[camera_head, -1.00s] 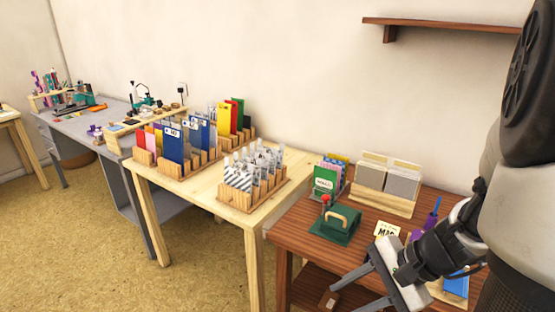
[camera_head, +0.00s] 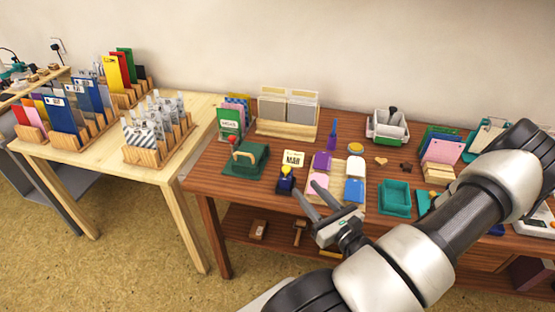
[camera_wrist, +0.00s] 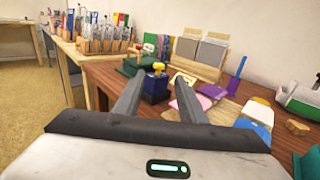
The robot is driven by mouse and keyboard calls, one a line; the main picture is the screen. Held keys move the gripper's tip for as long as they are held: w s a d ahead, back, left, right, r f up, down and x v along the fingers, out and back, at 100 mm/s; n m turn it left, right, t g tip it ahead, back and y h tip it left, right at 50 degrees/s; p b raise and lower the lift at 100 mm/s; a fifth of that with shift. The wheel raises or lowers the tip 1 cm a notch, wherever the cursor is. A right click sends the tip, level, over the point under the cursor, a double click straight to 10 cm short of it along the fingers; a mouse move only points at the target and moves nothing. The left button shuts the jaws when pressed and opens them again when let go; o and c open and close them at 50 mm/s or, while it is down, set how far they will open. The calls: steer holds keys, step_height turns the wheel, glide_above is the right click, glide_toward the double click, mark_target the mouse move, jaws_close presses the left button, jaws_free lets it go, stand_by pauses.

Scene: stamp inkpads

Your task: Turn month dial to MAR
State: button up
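A small dark blue stamp (camera_head: 286,183) with a yellow knob stands near the front edge of the brown table. It also shows in the wrist view (camera_wrist: 155,87), between my finger lines and beyond the tips. It seems to be the dated stamp, but no month lettering is readable on it. A cream card (camera_head: 293,159) reading "MAR" lies behind it. My gripper (camera_head: 306,189) is open and empty, just right of the stamp and apart from it. Its two fingers also show in the wrist view (camera_wrist: 158,74), pointing toward the stamp.
A teal tray (camera_head: 395,198) lies farther right.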

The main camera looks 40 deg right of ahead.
mark_target(286, 171)
steer(key=w, duration=0.5)
steer(key=w+b, duration=0.1)
steer(key=w, duration=0.4)
steer(key=w+d, duration=0.1)
steer(key=w, duration=0.4)
steer(key=shift+w, duration=0.25)
jaws_close()
